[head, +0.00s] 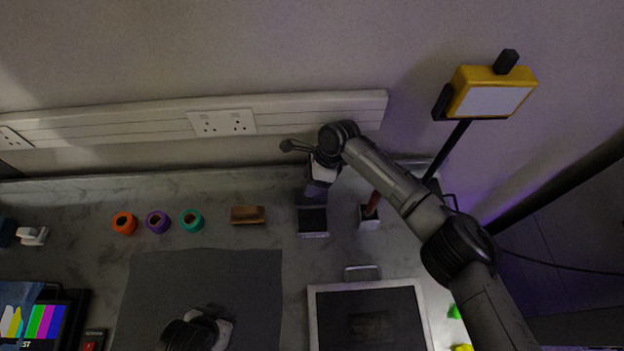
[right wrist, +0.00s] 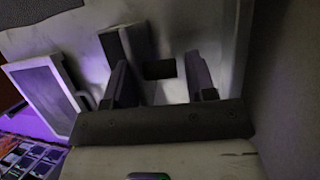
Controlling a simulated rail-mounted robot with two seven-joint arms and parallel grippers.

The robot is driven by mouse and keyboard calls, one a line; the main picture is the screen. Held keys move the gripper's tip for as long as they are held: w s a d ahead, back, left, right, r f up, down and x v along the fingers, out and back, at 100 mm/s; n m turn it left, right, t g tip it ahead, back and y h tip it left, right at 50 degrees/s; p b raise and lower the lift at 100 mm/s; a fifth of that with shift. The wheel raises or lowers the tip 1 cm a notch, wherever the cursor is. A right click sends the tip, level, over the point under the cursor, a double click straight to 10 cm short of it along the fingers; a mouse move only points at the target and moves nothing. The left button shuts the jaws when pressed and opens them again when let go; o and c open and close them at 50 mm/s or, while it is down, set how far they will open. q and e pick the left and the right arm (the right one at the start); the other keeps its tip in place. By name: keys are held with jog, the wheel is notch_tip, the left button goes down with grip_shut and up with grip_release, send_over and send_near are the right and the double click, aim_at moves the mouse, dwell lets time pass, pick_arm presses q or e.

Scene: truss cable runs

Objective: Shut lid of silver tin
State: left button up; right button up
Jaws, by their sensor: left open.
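A small box with a silver front and dark inside (head: 313,222), which looks like the silver tin, stands on the bench near the wall. I cannot clearly make out its lid. My right gripper (head: 318,188) points down just behind and above it. In the right wrist view the right fingers (right wrist: 158,85) are apart, with a small dark rectangle on a pale surface showing between them; contact cannot be told. My left gripper (head: 212,322) is low over the dark mat, far from the box, its fingers mostly hidden.
A silver-rimmed tray (head: 313,320) with a handle lies in front. A holder (head: 369,223) with a red-handled tool stands right of the box. A wooden block (head: 248,215) and orange, purple and teal rolls (head: 191,221) are left. The dark mat (head: 215,272) is mostly clear.

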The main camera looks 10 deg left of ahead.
grip_shut()
pick_arm(q)
jog(key=shift+d+r, duration=0.1)
jog(key=shift+r, duration=0.05)
dwell(0.4)
jog(key=shift+r+p, duration=0.2)
jog(key=shift+p, duration=0.2)
